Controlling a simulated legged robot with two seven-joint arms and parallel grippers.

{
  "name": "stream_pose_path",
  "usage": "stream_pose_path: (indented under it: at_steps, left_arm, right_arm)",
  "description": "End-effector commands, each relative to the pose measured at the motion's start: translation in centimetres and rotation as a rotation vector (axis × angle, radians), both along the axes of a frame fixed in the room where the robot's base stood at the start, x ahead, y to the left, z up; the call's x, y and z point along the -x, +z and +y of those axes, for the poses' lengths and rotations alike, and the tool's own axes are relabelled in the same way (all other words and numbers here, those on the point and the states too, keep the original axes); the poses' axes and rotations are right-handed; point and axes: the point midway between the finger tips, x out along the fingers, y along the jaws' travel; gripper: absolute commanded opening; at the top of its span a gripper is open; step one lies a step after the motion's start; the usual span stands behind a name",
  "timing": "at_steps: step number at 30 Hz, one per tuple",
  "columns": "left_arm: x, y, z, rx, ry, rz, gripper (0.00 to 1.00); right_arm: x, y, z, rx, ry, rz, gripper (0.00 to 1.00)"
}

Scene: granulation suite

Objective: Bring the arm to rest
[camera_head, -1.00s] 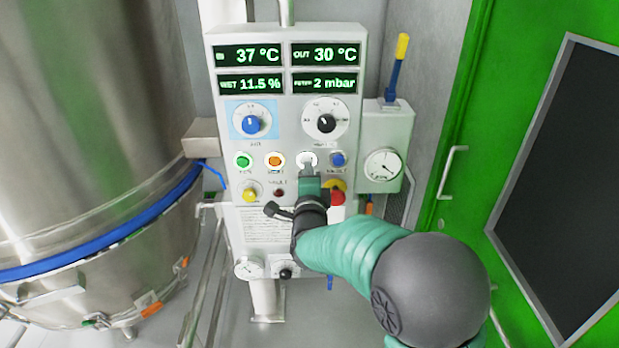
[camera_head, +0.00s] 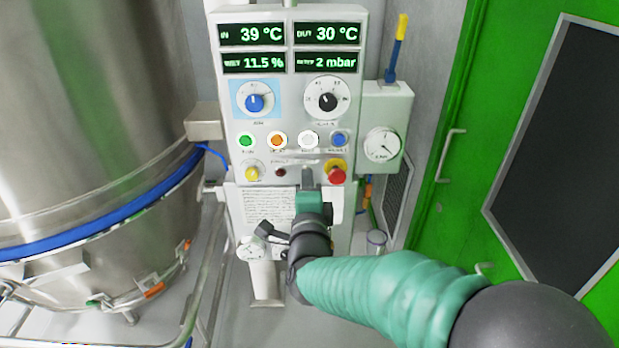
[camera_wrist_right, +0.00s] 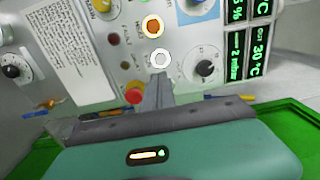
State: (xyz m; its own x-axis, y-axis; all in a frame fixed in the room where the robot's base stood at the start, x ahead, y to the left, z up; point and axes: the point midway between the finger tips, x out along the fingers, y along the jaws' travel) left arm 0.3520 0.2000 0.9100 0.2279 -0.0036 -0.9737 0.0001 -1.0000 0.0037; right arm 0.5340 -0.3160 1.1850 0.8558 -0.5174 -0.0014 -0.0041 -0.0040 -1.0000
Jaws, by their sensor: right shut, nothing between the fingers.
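My right gripper (camera_head: 308,180) is shut and empty in the head view, in front of the lower part of the control panel (camera_head: 226,100). Its fingertips appear just below the button row, left of the red mushroom button (camera_head: 336,174). In the right wrist view my gripper (camera_wrist_right: 158,85) points up at the panel face, with the red button (camera_wrist_right: 134,94) beside its fingers. The white button (camera_head: 308,140) shows clear of the fingers and also appears in the wrist view (camera_wrist_right: 160,58). My left gripper is not in view.
A large steel vessel (camera_head: 90,120) with a blue band fills the left. A gauge box (camera_head: 383,115) with a blue-yellow lever (camera_head: 396,55) stands right of the panel. A green door (camera_head: 450,215) with a handle is at the right. Grey floor shows below the panel.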

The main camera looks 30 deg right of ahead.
Motion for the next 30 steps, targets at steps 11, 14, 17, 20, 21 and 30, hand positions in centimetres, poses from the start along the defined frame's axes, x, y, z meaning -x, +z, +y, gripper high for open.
stream_pose_path:
  at_steps: [11, 14, 17, 20, 21, 30]
  left_arm:
    - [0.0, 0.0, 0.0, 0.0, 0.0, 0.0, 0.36]
    - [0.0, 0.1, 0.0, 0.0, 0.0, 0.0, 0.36]
    - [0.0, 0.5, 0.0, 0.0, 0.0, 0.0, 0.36]
    - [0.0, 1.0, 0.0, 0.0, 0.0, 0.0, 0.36]
    - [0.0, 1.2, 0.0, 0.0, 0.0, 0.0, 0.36]
    - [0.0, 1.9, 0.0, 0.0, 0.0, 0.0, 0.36]
  right_arm:
    - [0.0, 0.0, -0.1, 0.0, -0.001, 0.0, 0.0]
    - [-0.3, -0.9, 0.6, 0.025, 0.033, 0.055, 0.0]
    - [-0.9, -4.6, 3.4, 0.136, 0.176, 0.271, 0.0]
    - [0.5, -11.1, 7.9, 0.357, 0.447, 0.617, 0.0]
    - [2.0, -14.0, 9.5, 0.46, 0.577, 0.761, 0.0]
    - [16.9, -25.0, 12.3, 1.007, 1.367, 1.403, 0.0]
